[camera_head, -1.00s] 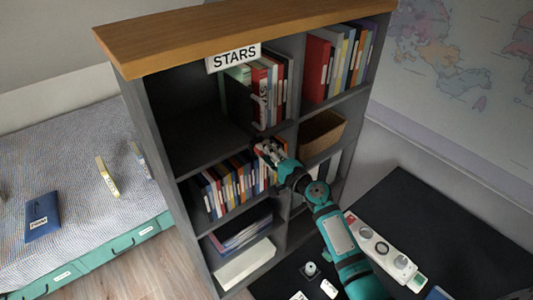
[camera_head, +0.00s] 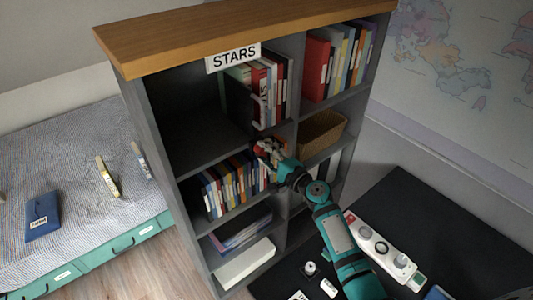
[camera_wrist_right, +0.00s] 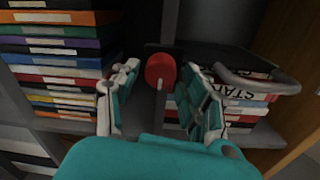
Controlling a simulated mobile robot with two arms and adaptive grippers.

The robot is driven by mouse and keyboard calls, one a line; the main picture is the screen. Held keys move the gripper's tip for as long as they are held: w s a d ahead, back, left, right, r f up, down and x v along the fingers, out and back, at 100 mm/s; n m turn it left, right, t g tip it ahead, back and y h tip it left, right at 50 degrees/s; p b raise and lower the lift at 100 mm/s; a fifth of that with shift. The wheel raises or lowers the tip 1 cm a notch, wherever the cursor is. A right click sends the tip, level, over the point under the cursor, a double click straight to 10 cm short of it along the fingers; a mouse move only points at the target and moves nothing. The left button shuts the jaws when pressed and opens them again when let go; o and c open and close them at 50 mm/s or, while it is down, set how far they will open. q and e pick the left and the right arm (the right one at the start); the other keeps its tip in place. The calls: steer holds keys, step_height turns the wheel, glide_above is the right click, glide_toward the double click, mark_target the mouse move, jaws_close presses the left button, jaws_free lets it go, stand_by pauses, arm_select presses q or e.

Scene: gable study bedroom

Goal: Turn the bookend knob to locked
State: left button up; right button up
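A round red knob (camera_wrist_right: 160,68) with a pale pointer bar shows in the right wrist view, between my two spread fingers and close to their tips. I cannot tell whether a finger touches it. My right gripper (camera_wrist_right: 162,98) is open. In the head view my right gripper (camera_head: 268,152) is at the shelf edge below the upper left compartment, and it largely hides the knob. A dark bookend (camera_head: 240,103) with a pale grey handle (camera_head: 259,110) stands against the books in that compartment. The handle also shows in the right wrist view (camera_wrist_right: 256,82). My left gripper is not in view.
The bookcase (camera_head: 232,12) carries a "STARS" sign (camera_head: 233,58). Books (camera_head: 225,187) fill the compartment below the gripper. A wicker basket (camera_head: 321,135) sits to its right. A black desk (camera_head: 440,230) with small devices lies at right. A bed (camera_head: 80,185) stands at left.

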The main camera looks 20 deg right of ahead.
steer(key=shift+o, duration=0.6)
steer(key=v, duration=1.2)
